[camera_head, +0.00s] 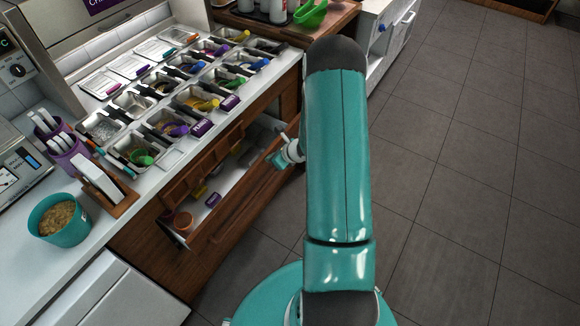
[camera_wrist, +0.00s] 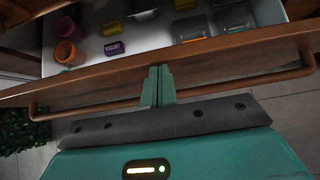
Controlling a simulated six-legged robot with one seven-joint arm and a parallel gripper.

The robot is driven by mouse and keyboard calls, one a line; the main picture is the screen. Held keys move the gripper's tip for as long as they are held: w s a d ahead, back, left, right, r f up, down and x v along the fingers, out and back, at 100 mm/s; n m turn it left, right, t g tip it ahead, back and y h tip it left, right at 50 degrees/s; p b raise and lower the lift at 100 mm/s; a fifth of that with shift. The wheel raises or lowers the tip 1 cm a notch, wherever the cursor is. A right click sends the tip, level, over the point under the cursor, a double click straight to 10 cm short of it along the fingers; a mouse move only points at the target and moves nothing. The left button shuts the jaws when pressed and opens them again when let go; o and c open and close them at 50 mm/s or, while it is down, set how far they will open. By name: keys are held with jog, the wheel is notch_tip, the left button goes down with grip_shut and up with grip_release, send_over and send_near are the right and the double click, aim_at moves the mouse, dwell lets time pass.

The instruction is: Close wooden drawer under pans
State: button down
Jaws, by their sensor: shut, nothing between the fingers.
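The wooden drawer (camera_head: 232,212) under the counter of pans stands pulled out, with its inside showing. In the wrist view its wooden front (camera_wrist: 215,62) runs across the picture, with a long bar handle (camera_wrist: 95,107) along its outer side. My gripper (camera_wrist: 158,72) is shut and empty, its fingertips at the top edge of the drawer front near the middle; I cannot tell whether they touch it. In the head view my gripper (camera_head: 280,160) shows beside the drawer front, partly hidden by my arm. Metal pans (camera_head: 170,120) with toppings sit in rows on the counter above.
Inside the drawer are an orange cup (camera_wrist: 65,51), a purple yogurt box (camera_wrist: 114,48), yellow boxes and metal tins (camera_wrist: 192,28). A teal tub (camera_head: 58,222) stands on the white counter (camera_head: 150,198). Tiled floor (camera_head: 460,150) to the right is clear.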

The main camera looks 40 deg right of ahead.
jog(key=w+a, duration=0.3)
jog(key=w, duration=0.6)
jog(key=shift+w+a, duration=0.2)
jog(key=shift+d, duration=0.1)
